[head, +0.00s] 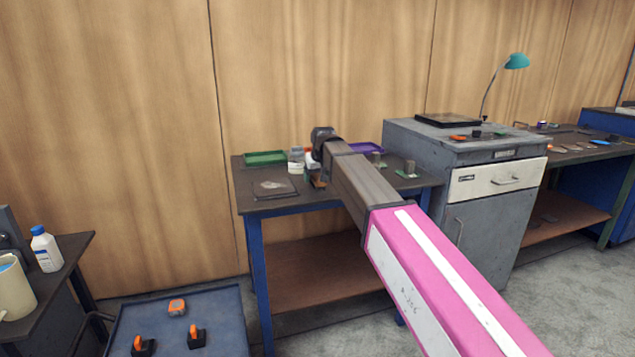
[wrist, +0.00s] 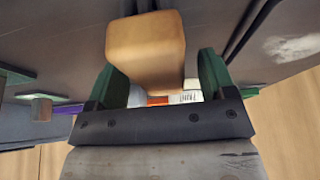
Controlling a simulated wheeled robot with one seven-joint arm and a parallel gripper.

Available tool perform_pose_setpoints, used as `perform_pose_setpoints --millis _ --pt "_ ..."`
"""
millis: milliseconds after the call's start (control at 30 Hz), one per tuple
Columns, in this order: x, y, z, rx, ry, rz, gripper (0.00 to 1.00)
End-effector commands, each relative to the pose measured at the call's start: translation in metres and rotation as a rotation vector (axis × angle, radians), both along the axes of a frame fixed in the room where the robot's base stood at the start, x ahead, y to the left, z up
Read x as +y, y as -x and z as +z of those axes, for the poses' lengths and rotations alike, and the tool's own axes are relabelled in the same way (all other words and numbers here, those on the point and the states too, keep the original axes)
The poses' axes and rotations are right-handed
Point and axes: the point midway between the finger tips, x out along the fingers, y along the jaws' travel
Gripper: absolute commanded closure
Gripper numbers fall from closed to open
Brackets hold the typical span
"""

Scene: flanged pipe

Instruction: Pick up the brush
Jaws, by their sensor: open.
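A light wooden block (wrist: 146,50), which looks like the brush's handle, shows large in the wrist view; its bristles are not clear. My gripper (wrist: 160,65) has its two green fingers apart, one on each side of the block, and I cannot tell whether either touches it. In the head view a small brown piece (head: 318,182), perhaps the brush, shows below the end of my arm on the dark-topped table (head: 250,203). My arm hides part of that spot.
A green tray (head: 264,158), a white jar (head: 296,160), a flat clear item (head: 273,188), a purple tray (head: 366,147) and small cylinders on green bases (head: 408,168) surround the spot. A grey cabinet (head: 478,205) stands right of the table.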

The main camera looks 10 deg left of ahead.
Motion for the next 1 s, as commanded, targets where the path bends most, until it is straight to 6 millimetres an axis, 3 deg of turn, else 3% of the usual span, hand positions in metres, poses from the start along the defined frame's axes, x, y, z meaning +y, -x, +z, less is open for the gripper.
perform_pose_setpoints --millis 800,967,1000 --pt "-0.0001 -0.0001 -0.0048 0.000 0.000 0.000 0.23" --pt "-0.0001 0.0001 -0.0047 0.000 0.000 0.000 0.76" --pt "-0.0001 0.0001 -0.0047 0.000 0.000 0.000 0.80"
